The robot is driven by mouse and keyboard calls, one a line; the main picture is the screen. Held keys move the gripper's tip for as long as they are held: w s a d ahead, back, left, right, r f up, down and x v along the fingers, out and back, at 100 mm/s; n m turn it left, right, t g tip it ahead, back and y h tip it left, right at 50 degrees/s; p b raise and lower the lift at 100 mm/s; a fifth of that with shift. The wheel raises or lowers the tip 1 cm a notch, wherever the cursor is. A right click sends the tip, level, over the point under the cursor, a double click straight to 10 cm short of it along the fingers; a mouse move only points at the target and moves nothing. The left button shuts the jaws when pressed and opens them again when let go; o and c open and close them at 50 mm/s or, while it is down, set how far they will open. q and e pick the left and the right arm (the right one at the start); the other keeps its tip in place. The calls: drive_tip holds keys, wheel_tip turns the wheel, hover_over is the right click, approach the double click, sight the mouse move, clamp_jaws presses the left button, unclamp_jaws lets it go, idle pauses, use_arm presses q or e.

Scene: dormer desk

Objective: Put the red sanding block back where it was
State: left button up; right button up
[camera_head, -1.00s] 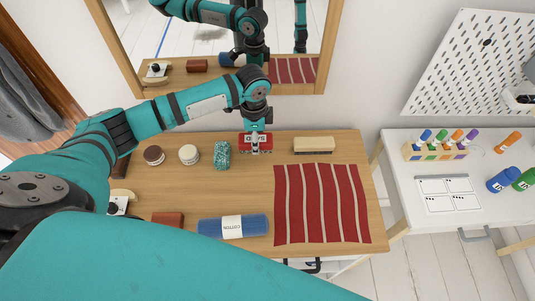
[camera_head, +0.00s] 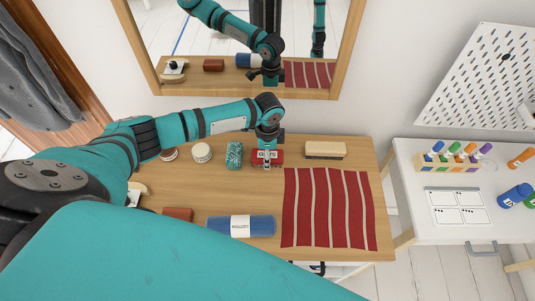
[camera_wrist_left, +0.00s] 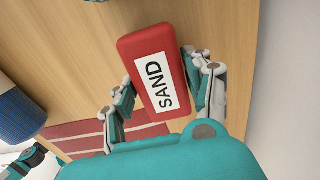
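The red sanding block (camera_head: 267,158), with a white SAND label, is at the back of the wooden desk (camera_head: 190,192), between a speckled teal block (camera_head: 234,155) and a brush (camera_head: 325,150). My left gripper (camera_head: 268,145) is above it, pointing down. My right gripper is not in view.
Round tins (camera_head: 202,152) stand left of the teal block. A striped red cloth (camera_head: 328,208), a blue cotton roll (camera_head: 239,226) and a brown block (camera_head: 178,214) lie nearer the front. A mirror (camera_head: 240,40) backs the desk. A white table (camera_head: 460,180) stands at right.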

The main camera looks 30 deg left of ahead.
use_arm(q)
drive_tip(key=shift+o, duration=1.4)
wheel_tip(320, 180, up, 12)
drive_tip(key=b, duration=0.1)
drive_tip(key=shift+r, duration=0.2)
